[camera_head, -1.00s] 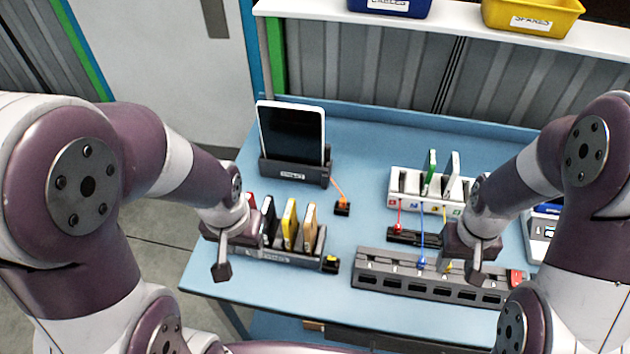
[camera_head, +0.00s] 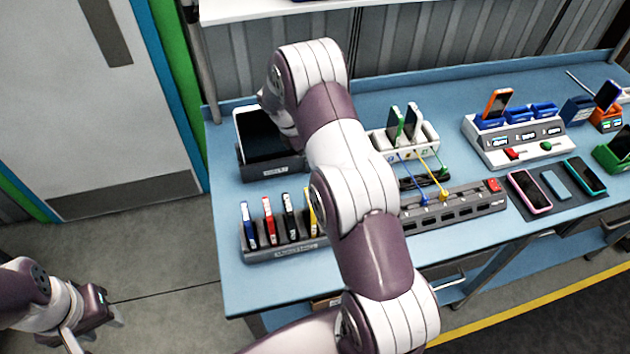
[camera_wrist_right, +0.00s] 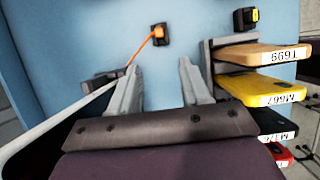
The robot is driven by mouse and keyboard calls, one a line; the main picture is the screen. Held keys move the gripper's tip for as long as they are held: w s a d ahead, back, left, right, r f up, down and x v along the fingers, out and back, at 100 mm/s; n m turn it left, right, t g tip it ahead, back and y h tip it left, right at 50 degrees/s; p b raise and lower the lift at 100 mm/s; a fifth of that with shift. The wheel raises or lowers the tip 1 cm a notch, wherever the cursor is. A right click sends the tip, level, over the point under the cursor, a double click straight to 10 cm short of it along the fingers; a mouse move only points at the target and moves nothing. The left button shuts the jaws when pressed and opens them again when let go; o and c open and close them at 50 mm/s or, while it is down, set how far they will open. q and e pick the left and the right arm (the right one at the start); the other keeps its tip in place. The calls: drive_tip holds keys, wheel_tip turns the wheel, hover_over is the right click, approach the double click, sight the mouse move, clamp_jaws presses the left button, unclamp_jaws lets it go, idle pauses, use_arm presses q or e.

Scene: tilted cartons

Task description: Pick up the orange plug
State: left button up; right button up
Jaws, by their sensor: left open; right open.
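The orange plug (camera_wrist_right: 158,33) sits in a small black block on the blue table in the right wrist view. A thin orange cable runs from it toward the tablet dock (camera_wrist_right: 105,80). My right gripper (camera_wrist_right: 160,66) is open and empty, its fingertips pointing toward the plug but apart from it. In the head view my right arm hides both the plug and the right gripper. My left gripper (camera_head: 95,330) is open and empty at the lower left, over the floor, away from the table.
A tablet (camera_head: 258,135) leans in its dock left of my right arm; its white edge (camera_wrist_right: 60,120) is close to the right gripper's left finger. A rack (camera_head: 285,248) of coloured cards and a yellow plug (camera_wrist_right: 246,18) are nearby. Open table surface surrounds the orange plug.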

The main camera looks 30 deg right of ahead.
drive_tip(key=p+x, duration=0.1)
drive_tip(key=x, duration=0.2)
drive_tip(key=p+x, duration=0.2)
drive_tip(key=x, duration=0.1)
drive_tip(key=p+x, duration=0.2)
drive_tip(key=x, duration=0.2)
drive_tip(key=shift+s+d, duration=0.2)
drive_tip(key=shift+d, duration=0.2)
drive_tip(key=x, duration=0.2)
drive_tip(key=shift+d+f, duration=0.25)
drive_tip(key=shift+d, duration=0.05)
drive_tip(key=shift+f, duration=0.15)
drive_tip(key=shift+w+a, duration=0.1)
drive_tip(key=shift+a, duration=0.15)
drive_tip(key=c, duration=0.9)
use_arm(q)
drive_tip(key=r, duration=0.4)
drive_tip(key=d+r, duration=0.1)
drive_tip(key=shift+r, duration=0.4)
use_arm(e)
clamp_jaws()
